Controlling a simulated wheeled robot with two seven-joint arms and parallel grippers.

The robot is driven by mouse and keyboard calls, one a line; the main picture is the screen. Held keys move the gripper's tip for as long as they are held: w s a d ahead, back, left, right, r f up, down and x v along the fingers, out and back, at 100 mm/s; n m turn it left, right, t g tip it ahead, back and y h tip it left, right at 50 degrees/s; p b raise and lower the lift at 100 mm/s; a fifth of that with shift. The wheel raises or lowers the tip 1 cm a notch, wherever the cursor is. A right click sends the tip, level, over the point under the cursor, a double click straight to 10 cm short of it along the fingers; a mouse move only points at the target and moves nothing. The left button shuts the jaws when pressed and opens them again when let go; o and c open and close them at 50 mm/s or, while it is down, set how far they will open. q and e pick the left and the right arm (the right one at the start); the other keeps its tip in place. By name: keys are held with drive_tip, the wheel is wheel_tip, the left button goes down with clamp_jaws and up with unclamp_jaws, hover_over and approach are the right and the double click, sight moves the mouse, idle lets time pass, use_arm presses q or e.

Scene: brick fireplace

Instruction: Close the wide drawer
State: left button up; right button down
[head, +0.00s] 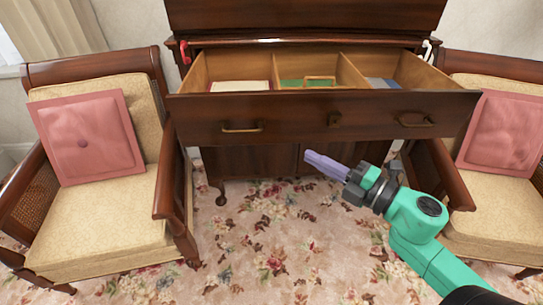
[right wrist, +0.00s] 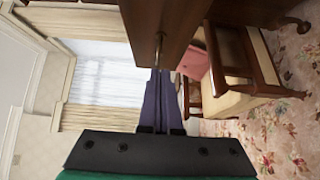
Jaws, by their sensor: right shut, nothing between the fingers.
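The wide drawer (head: 300,118) is dark wood and stands pulled out from the cabinet (head: 300,20) in the head view. Its inside has dividers, with a few flat items lying in the compartments. Its front carries brass handles, one at left (head: 242,128) and one at right (head: 414,121). My right gripper (head: 309,156) is shut and empty, below the drawer front in the head view. In the right wrist view my fingers (right wrist: 160,80) reach up toward the dark drawer front (right wrist: 160,30); I cannot tell whether they touch it. My left gripper is not in view.
A cushioned armchair (head: 105,215) stands at the left and another (head: 500,195) at the right, both close to the drawer's sides. Each holds a pink pillow. The floral carpet (head: 270,240) in front of the cabinet is clear. A curtained window (right wrist: 95,85) shows in the right wrist view.

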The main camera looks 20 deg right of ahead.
approach(267, 122)
drive_tip(key=a, duration=0.4)
drive_tip(key=w, duration=0.2)
drive_tip(key=w+d, duration=0.1)
drive_tip(key=w, duration=0.1)
drive_tip(key=shift+w+p, duration=0.1)
drive_tip(key=shift+p, duration=0.3)
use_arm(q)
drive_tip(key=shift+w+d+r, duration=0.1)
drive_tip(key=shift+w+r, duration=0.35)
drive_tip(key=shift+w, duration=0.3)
use_arm(e)
drive_tip(key=shift+w+f, duration=0.1)
drive_tip(key=shift+w, duration=0.25)
